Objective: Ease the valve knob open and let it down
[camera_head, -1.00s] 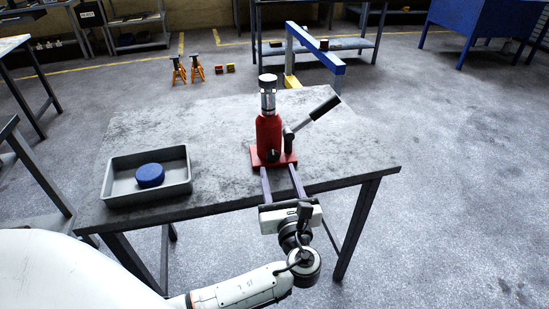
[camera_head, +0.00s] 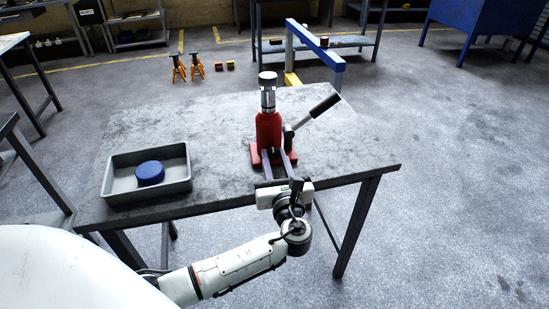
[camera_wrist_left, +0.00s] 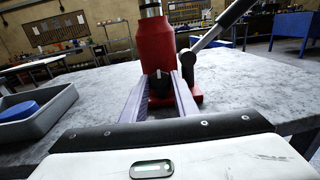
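The red bottle jack (camera_head: 268,130) stands upright on its red base plate near the middle of the table, with a silver ram and a dark cap on top. It also shows in the left wrist view (camera_wrist_left: 154,42). The dark valve knob (camera_wrist_left: 160,84) is low on the jack's near side. My left gripper (camera_head: 275,153) reaches in from the table's front edge, its two long fingers on either side of the knob. They look shut on it, though the contact is partly hidden. My right gripper is not in view.
The pump handle (camera_head: 322,107) slants up to the right from the jack. A grey tray (camera_head: 118,188) with a blue round object (camera_head: 150,174) stands at the table's left. The table (camera_head: 210,120) is clear between tray and jack.

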